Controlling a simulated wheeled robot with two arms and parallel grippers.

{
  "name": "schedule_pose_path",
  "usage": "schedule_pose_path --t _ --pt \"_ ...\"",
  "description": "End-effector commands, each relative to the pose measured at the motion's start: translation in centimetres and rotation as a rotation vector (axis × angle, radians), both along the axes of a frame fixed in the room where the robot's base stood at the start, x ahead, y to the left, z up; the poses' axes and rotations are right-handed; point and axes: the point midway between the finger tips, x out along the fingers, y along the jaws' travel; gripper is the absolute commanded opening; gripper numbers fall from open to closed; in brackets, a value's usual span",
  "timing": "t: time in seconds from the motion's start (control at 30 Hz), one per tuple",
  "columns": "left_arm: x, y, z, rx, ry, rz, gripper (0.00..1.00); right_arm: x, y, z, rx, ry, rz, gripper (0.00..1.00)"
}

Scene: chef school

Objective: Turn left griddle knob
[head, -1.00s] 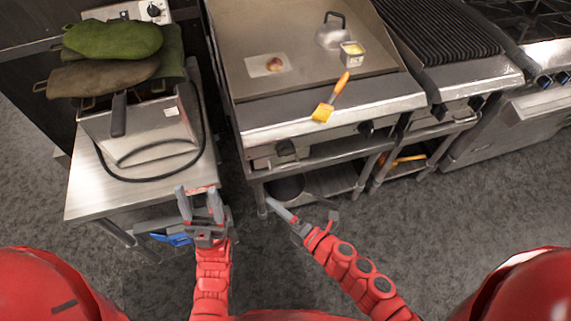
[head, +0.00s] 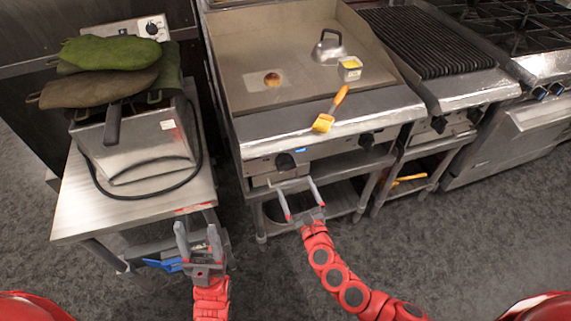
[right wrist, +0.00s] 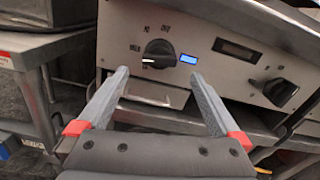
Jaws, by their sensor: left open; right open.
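The griddle (head: 300,118) stands ahead with two dark knobs on its front panel. The left griddle knob (head: 285,161) is round and dark with a small lit blue display to its right; it also shows in the right wrist view (right wrist: 159,54), its white mark pointing left. The right griddle knob (head: 366,139) sits further right. My right gripper (head: 297,199) is open and empty, below and in front of the left knob; in the right wrist view its fingers (right wrist: 158,78) spread below and either side of the knob, apart from it. My left gripper (head: 199,242) is open and empty beside the side table.
A yellow brush (head: 323,122) lies on the griddle's front ledge. A steel side table (head: 65,222) at left holds a fryer (head: 140,145) with oven mitts (head: 105,52). A grill (head: 430,45) stands to the right. The floor in front is clear.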

Motion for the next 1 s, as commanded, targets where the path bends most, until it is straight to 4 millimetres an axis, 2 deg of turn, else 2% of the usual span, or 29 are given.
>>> schedule_pose_path --t 0.03,0.3,0.5,0.7,0.97,1.0 --pt "0.0 0.0 -0.1 0.0 0.0 0.0 0.58 1.1 0.4 0.2 0.005 -0.003 -0.003 1.0" --pt "0.0 0.0 -1.2 0.0 0.0 0.0 0.58 6.2 2.0 -0.2 0.005 0.001 -0.002 1.0" --pt "0.0 0.0 -2.0 0.0 0.0 0.0 0.58 8.7 2.8 -0.3 0.004 0.002 -0.002 1.0" --pt "0.0 0.0 -2.2 0.0 0.001 0.0 0.58 9.6 3.2 -0.1 0.004 0.002 0.002 1.0" --pt "0.0 0.0 -2.2 0.0 0.0 0.0 0.58 9.7 3.2 -0.1 0.003 0.003 0.002 1.0" --pt "0.0 0.0 -2.2 0.0 0.0 0.0 0.58 9.7 3.2 -0.1 0.003 0.003 0.002 0.95"
